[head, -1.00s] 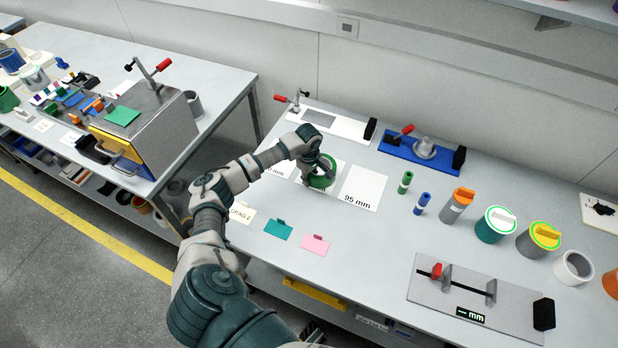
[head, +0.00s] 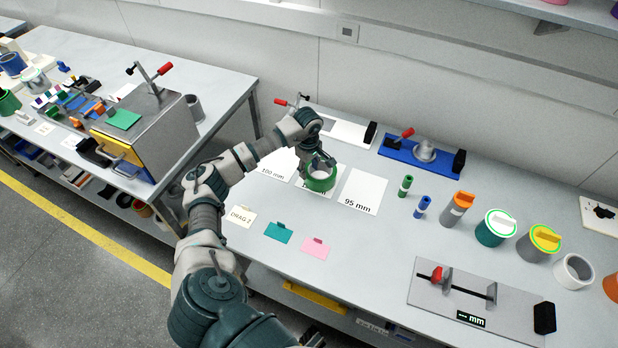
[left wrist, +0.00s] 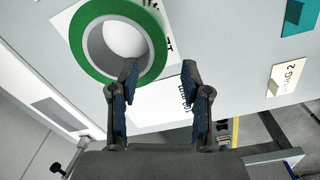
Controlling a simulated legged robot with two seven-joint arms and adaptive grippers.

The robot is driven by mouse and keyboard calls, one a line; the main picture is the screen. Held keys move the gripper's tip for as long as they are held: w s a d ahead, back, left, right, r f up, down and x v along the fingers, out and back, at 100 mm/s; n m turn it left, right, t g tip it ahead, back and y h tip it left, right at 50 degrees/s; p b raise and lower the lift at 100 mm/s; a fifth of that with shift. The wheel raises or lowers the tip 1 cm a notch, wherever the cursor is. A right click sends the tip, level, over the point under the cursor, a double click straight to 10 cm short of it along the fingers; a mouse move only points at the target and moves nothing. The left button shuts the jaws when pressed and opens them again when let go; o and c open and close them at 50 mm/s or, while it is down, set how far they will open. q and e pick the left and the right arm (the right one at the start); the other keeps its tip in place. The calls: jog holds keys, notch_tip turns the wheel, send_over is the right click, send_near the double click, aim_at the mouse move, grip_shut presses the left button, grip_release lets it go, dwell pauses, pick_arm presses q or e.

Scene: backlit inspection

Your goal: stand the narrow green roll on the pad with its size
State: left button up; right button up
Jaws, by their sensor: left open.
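The narrow green roll (head: 320,184) is a short ring with a pale inside, its opening facing up, on the middle white pad (head: 301,184). It hides most of that pad's label. My left gripper (head: 305,168) is at the roll's left side. In the left wrist view the green roll (left wrist: 77,42) is at the upper left, and my left gripper (left wrist: 160,75) has its fingers apart with nothing between them. One fingertip overlaps the roll's edge in the picture; I cannot tell whether it touches. My right gripper is not in view.
A pad reading 95 mm (head: 362,188) lies right of the roll, another white pad (head: 275,163) left. Teal (head: 278,233) and pink (head: 315,248) cards lie in front. Small green (head: 405,186) and blue (head: 422,207) cylinders stand to the right. A blue fixture (head: 420,156) is behind.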

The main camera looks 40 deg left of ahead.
pick_arm(q)
notch_tip(320, 180, up, 4)
jog(key=shift+f, duration=0.1)
jog(key=shift+a+r, duration=0.1)
jog(key=shift+r, duration=0.2)
dwell(0.3)
